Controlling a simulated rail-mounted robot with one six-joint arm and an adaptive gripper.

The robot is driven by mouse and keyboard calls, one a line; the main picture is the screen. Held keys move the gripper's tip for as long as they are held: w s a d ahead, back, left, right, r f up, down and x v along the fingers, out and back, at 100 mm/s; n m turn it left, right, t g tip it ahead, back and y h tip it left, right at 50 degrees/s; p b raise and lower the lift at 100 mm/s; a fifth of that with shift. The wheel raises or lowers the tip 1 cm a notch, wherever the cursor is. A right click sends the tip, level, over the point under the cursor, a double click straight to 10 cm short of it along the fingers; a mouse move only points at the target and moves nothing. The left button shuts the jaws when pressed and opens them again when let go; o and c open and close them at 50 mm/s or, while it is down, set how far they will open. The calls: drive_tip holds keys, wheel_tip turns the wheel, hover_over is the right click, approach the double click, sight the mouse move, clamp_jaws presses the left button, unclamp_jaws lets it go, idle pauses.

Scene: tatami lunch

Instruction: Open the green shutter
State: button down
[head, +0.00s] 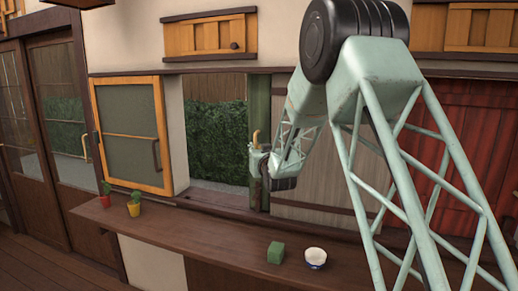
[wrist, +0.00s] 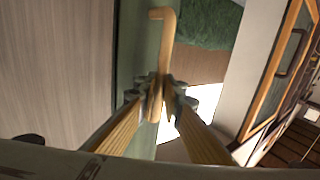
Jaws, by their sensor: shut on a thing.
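The green shutter (head: 260,105) shows in the head view as a narrow upright strip at the right side of the window opening, beside a grey-brown wooden panel. The rest of it is not visible there. In the wrist view the green shutter (wrist: 139,60) is a strip beside pale wood. Its yellow hooked handle (wrist: 164,45) stands up between the fingers, and its top also shows in the head view (head: 256,136). My gripper (wrist: 160,98) is shut around the handle. In the head view my gripper (head: 260,160) is at the shutter strip, partly hidden by my arm.
The opening left of the shutter shows a hedge (head: 215,130). An orange-framed panel (head: 163,135) stands at its left.

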drive_tip(key=c, duration=2.8)
unclamp_jaws()
drive_tip(key=shift+s, duration=0.1)
drive_tip(key=shift+v, duration=5.9)
drive_tip(key=shift+d, duration=0.1)
